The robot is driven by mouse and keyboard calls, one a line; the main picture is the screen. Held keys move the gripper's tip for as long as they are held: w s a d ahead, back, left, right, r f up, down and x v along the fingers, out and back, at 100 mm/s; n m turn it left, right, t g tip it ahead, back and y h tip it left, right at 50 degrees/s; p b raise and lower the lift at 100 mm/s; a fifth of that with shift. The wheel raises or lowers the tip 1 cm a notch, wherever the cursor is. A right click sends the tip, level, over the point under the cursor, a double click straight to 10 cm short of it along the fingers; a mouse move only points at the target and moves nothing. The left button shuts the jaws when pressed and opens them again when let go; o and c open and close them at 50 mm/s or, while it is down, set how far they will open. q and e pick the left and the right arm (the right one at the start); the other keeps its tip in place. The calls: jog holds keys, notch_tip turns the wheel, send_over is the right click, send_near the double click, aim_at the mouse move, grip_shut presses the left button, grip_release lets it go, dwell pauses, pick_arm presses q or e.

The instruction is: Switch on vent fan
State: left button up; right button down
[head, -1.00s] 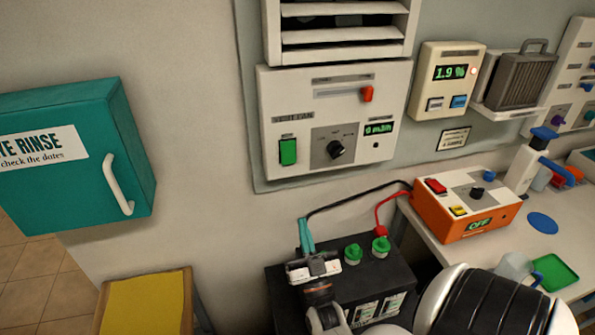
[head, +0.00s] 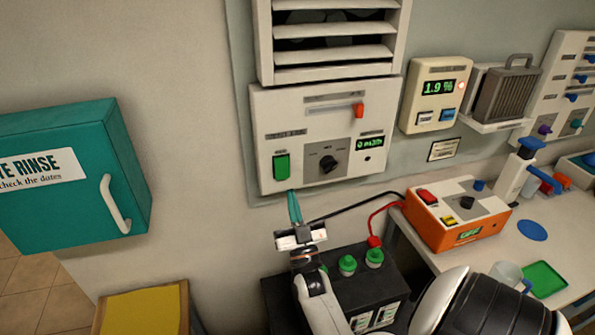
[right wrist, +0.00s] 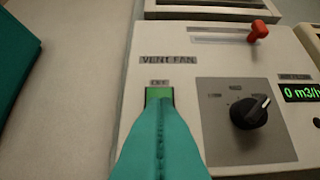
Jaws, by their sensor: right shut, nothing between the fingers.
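The vent fan panel (head: 352,170) is a white box on the wall under a louvred vent (head: 335,30). It has a green switch (head: 281,168), a black knob (head: 328,164), a red slider (head: 358,110) and a display (head: 370,142) reading 0 m3/h. In the right wrist view the panel is marked VENT FAN (right wrist: 168,60). My right gripper (head: 295,207), with teal fingers, is shut and empty just below the panel. In the right wrist view its fingertips (right wrist: 153,104) overlap the green switch (right wrist: 160,92) and hide its lower part. I cannot tell whether they touch. My left gripper is not in view.
A black battery (head: 375,280) with green caps stands below the panel. An orange charger (head: 455,215) sits on the bench at right, with black and red leads. A teal cabinet (head: 75,165) hangs at left. A gas meter (head: 435,95) reads 1.9 %.

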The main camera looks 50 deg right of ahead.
aim_at(283, 175)
jog(key=w+d+b, duration=0.2)
jog(key=w, duration=0.1)
jog(key=shift+w, duration=0.2)
jog(key=shift+w+d, duration=0.2)
jog(key=shift+w, duration=0.25)
jog(key=shift+s, duration=0.1)
jog(key=f+b, duration=0.1)
jog(key=b, duration=0.2)
jog(key=shift+w+d+t+b, duration=0.1)
jog(key=shift+w+t+b, duration=0.2)
jog(key=shift+w, duration=0.05)
jog(key=shift+w+r+p, duration=0.1)
jog(key=shift+r+p, duration=0.3)
jog(key=shift+p, duration=0.05)
